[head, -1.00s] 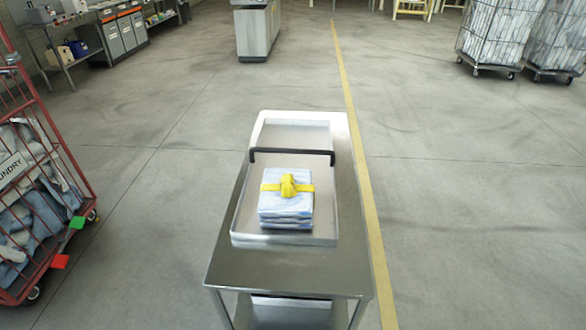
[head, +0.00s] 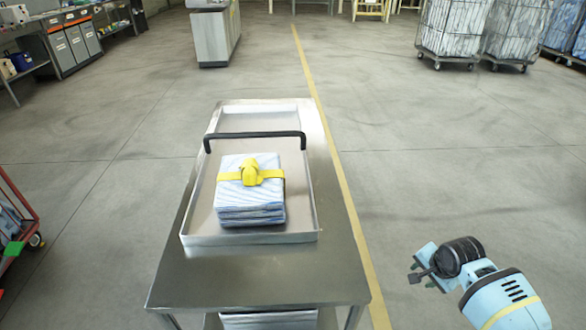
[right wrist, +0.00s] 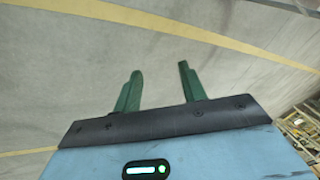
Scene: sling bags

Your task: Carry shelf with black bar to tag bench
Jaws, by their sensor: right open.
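The shelf with the black bar is a shallow metal tray (head: 200,215) on a steel trolley. Its black bar (head: 255,135) arches across it behind a folded stack of blue-striped cloth (head: 250,208) tied with a yellow band. My right gripper (head: 418,272) is in the air to the right of the trolley, apart from the tray. In the right wrist view its two green fingers (right wrist: 160,75) are spread with nothing between them, over the floor. My left gripper is not in view. I cannot tell which bench is the tag bench.
The steel trolley (head: 255,275) stands in front of me beside a yellow floor line. A grey cabinet (head: 213,38) stands at the back, a workbench (head: 75,45) at back left. A red cage (head: 20,205) is at the left edge. Wire cages (head: 450,35) stand at back right. The floor between is clear.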

